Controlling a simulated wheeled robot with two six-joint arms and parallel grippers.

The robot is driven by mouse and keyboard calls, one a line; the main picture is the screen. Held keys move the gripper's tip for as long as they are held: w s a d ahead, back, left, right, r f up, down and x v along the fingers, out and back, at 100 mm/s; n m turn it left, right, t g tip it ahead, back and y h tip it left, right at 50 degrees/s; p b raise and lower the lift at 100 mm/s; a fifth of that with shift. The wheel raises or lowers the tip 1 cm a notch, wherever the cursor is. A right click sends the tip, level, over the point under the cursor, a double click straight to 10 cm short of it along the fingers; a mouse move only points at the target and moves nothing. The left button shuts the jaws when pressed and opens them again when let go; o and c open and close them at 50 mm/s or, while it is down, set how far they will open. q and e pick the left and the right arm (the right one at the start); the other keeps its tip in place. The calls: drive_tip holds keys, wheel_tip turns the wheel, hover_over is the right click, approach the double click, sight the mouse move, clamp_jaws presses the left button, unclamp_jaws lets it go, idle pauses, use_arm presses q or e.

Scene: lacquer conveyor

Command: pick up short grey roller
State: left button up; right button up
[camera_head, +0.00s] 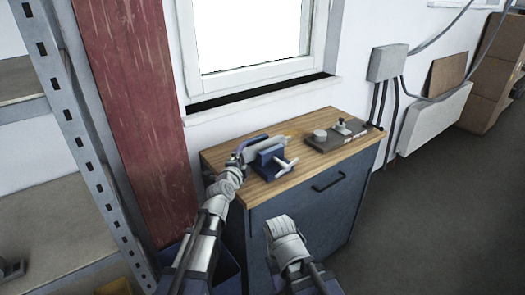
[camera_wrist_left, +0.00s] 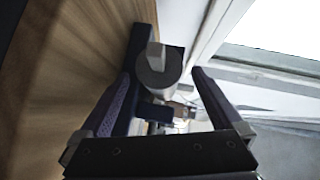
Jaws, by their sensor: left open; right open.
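A grey cylinder with a round dark end face (camera_wrist_left: 158,68), which looks like the short grey roller, shows in the left wrist view between and beyond the fingertips. My left gripper (camera_wrist_left: 160,85) is open, with a finger on either side of the view and nothing gripped. In the head view my left gripper (camera_head: 240,157) is at the left side of the blue vise (camera_head: 268,162). I cannot tell the roller apart from the grey vise parts there. My right arm's end (camera_head: 285,235) is in front of the cabinet, away from the worktop; its fingers are hidden from view.
The wooden worktop (camera_head: 225,152) of a blue cabinet (camera_head: 318,205) carries the vise and a dark plate (camera_head: 345,141) with a round grey knob (camera_head: 320,135). A window (camera_head: 250,40) is behind. Metal shelving (camera_head: 85,130) stands left. The floor (camera_head: 430,215) at right is clear.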

use_arm(q)
clamp_jaws()
idle(0.8)
